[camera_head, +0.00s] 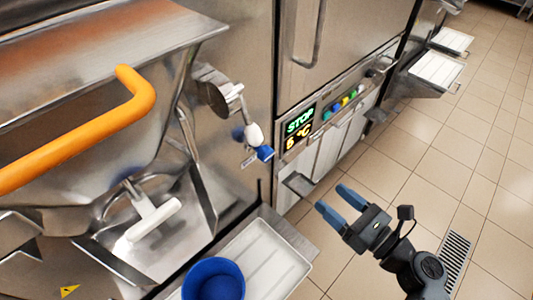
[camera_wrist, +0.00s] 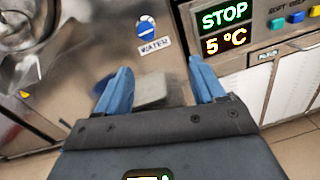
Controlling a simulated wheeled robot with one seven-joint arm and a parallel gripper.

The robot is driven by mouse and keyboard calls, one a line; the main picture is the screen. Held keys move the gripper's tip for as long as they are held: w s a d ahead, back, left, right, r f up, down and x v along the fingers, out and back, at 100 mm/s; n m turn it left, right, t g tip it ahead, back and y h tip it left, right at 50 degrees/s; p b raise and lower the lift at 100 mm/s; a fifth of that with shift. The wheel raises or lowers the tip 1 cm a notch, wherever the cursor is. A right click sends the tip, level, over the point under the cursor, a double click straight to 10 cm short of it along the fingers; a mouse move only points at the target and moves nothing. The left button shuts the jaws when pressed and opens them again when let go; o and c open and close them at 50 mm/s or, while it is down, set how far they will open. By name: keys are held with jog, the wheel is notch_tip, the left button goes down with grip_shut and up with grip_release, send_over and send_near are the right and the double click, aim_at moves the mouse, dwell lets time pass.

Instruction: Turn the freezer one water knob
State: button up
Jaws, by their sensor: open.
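In the wrist view the blue and white knob (camera_wrist: 146,27) shows at the top, just above a label reading WATER (camera_wrist: 155,46). My gripper (camera_head: 333,202) is open and empty, to the right of and below the knob in the head view. In the wrist view its two blue fingertips (camera_wrist: 160,75) are apart, below the knob and not touching it.
A display (camera_head: 299,128) reads STOP and 5 °C, with coloured buttons (camera_head: 345,101) beside it. An orange handle (camera_head: 130,112) crosses the left. A tray (camera_head: 262,262) with a blue bucket (camera_head: 213,280) stands low in front. Tiled floor (camera_head: 400,150) is open at right.

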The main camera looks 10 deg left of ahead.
jog(key=n+g+y+b, duration=0.1)
jog(key=n+b, duration=0.3)
jog(key=b, duration=0.2)
send_near(269, 157)
jog(key=shift+n+g, duration=0.4)
jog(key=shift+n, duration=0.4)
jog(key=b+x, duration=0.1)
jog(key=x, duration=0.3)
jog(key=shift+w+a+r+b, duration=0.1)
jog(key=shift+w+b, duration=0.25)
jog(key=shift+w, duration=0.05)
jog(key=x, duration=0.5)
jog(key=shift+w+a+r, duration=0.1)
jog(key=shift+w+a, duration=0.1)
jog(key=shift+a, duration=0.15)
jog(key=shift+w+a, duration=0.35)
jog(key=shift+a, duration=0.05)
jog(key=c, duration=1)
